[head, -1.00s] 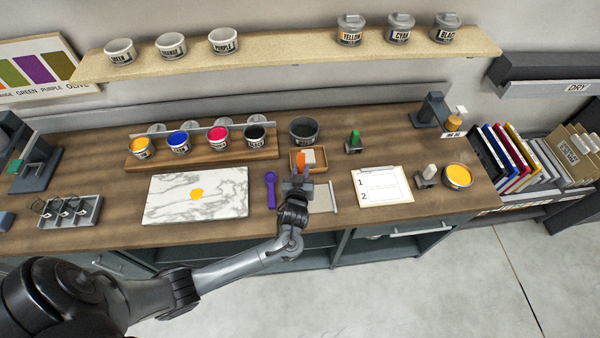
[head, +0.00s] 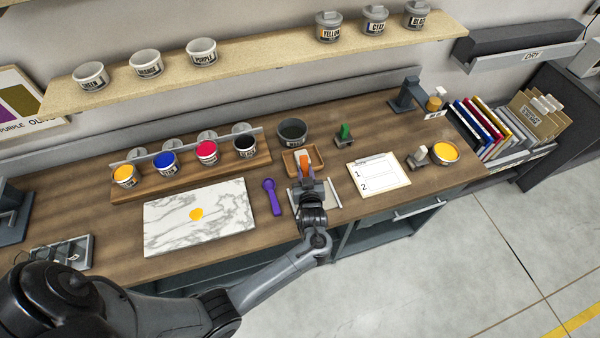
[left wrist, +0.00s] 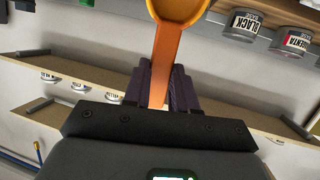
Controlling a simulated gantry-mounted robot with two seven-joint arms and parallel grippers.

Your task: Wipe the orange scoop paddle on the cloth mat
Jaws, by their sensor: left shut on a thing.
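My left gripper (head: 309,183) is shut on the orange scoop (head: 306,172), above the front middle of the workbench. In the left wrist view the scoop's orange handle (left wrist: 161,75) stands between the dark fingers (left wrist: 157,88), and its wider paddle end runs out of the top edge. The cloth mat (head: 326,196) appears as a pale patch with light rods at its sides, mostly hidden behind the gripper and wrist. I cannot tell whether the scoop touches it. My right gripper is not in view.
A purple scoop (head: 272,197) and a marble slab (head: 199,217) with a yellow-orange blob lie to the left. A small wooden tray (head: 289,166) and dark bowl (head: 293,132) stand behind the gripper. A numbered sheet (head: 379,172) lies right. Ink pots (head: 165,163) stand back left.

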